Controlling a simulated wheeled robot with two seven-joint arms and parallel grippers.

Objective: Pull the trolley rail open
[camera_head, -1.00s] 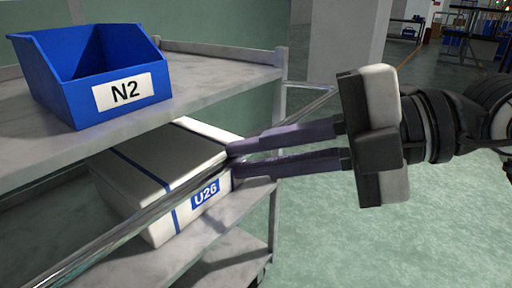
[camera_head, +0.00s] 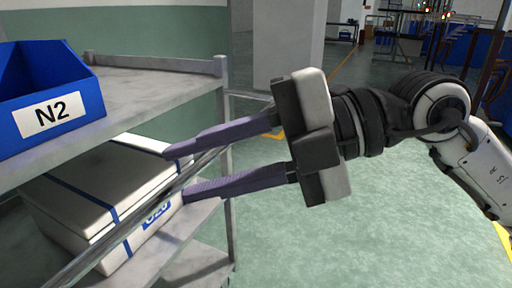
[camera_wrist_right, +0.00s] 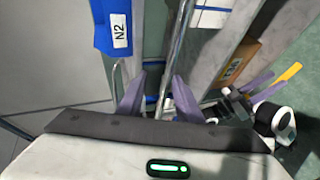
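The trolley rail (camera_head: 140,218) is a shiny metal bar running slantwise along the front of the trolley's middle shelf. My right gripper (camera_head: 175,174) is open, its two purple fingers reaching left, one above and one below the rail, so the rail passes between them. In the right wrist view, the rail (camera_wrist_right: 177,50) runs down between the fingers of the right gripper (camera_wrist_right: 158,92), nearer the right finger. Whether either finger touches it I cannot tell. My left gripper (camera_wrist_right: 262,88) appears at the right of the wrist view with purple fingers; its opening is unclear.
A blue bin (camera_head: 85,105) labelled N2 stands on the top shelf (camera_head: 150,90). A white box (camera_head: 95,180) with blue bands, its label partly hidden by my lower finger, sits on the shelf behind the rail. A brown box (camera_wrist_right: 236,66) shows in the wrist view. Open green floor lies right.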

